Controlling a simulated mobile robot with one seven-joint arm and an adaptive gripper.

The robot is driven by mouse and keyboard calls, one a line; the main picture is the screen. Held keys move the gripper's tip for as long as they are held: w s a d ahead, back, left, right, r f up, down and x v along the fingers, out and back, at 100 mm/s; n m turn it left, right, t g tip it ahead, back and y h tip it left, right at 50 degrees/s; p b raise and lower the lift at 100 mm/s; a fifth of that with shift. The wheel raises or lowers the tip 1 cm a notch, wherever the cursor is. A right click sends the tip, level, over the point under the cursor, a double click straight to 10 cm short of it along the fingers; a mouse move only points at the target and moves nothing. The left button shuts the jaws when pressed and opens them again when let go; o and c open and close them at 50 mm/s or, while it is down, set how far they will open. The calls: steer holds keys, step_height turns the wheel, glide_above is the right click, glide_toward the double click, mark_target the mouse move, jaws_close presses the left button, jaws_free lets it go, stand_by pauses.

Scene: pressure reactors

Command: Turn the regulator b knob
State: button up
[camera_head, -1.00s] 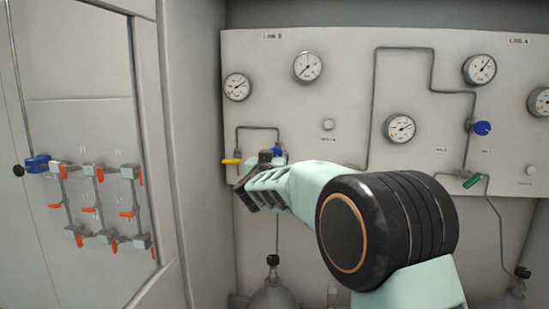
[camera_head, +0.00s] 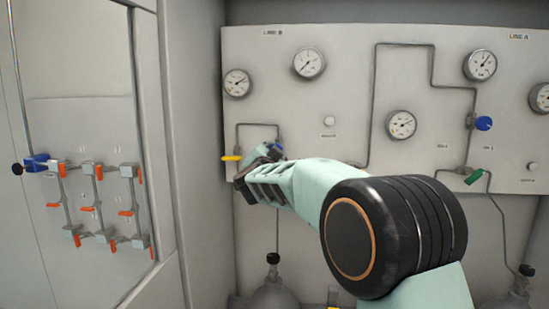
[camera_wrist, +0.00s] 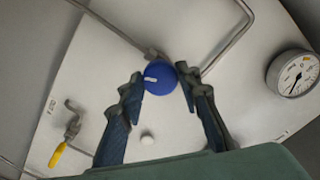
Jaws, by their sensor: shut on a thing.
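The regulator b knob is the round blue knob (camera_wrist: 160,78) with a white mark, seen in the wrist view on the pale panel. In the head view only a bit of the blue knob (camera_head: 278,148) shows, under the line B label; my gripper and arm hide the rest. My gripper (camera_wrist: 162,80) has one finger on each side of the knob and is shut on it. In the head view my gripper (camera_head: 260,157) is at the lower left of the panel (camera_head: 300,110).
A yellow-handled valve (camera_head: 232,158) sits just left of my gripper. Gauges (camera_head: 237,83) and thin pipes are mounted around it. An orange-handled valve bank (camera_head: 98,205) is on the left wall.

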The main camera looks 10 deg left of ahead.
steer(key=m+b, duration=1.1)
steer(key=m, duration=1.1)
steer(key=shift+m, duration=0.4)
steer(key=shift+r, duration=0.1)
steer(key=o, duration=1.2)
steer(key=shift+c, duration=0.2)
steer(key=shift+s, duration=0.1)
steer(key=s, duration=1.2)
steer(key=shift+a, duration=0.2)
steer(key=shift+w, duration=0.1)
